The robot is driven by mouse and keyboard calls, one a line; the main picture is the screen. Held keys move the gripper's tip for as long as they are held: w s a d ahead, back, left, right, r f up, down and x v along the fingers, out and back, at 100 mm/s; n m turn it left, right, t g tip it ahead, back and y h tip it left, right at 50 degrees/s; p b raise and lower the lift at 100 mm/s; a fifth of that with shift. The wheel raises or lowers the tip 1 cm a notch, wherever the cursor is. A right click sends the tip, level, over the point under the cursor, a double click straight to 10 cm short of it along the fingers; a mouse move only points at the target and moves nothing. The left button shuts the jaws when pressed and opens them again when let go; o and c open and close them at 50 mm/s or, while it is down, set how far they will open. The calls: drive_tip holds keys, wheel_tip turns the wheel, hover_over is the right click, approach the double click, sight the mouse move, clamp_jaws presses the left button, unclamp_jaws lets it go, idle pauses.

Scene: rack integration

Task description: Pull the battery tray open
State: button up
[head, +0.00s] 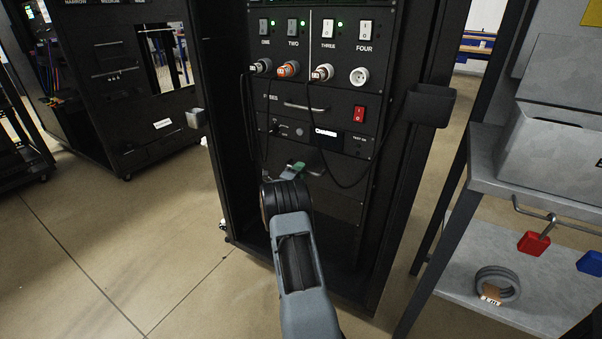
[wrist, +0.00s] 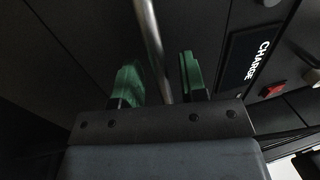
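The battery tray seems to be the dark drawer front (head: 335,188) low in the rack, below the panel with the CHARGE label; its own label is not readable. Its metal bar handle (wrist: 150,35) runs up from my gripper in the wrist view. In the head view the handle is mostly hidden behind my arm and fingers. My gripper (wrist: 160,82), with green finger pads, is at the handle. The bar passes between the two fingers, with a visible gap on each side. The tray front looks flush with the rack.
Black cables (head: 335,180) hang across the rack front near my gripper. A grey workbench (head: 530,190) stands at right; floor is clear at left.

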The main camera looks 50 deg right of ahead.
drive_tip(key=shift+w+d+r, duration=0.1)
drive_tip(key=shift+d, duration=0.25)
clamp_jaws()
idle(0.4)
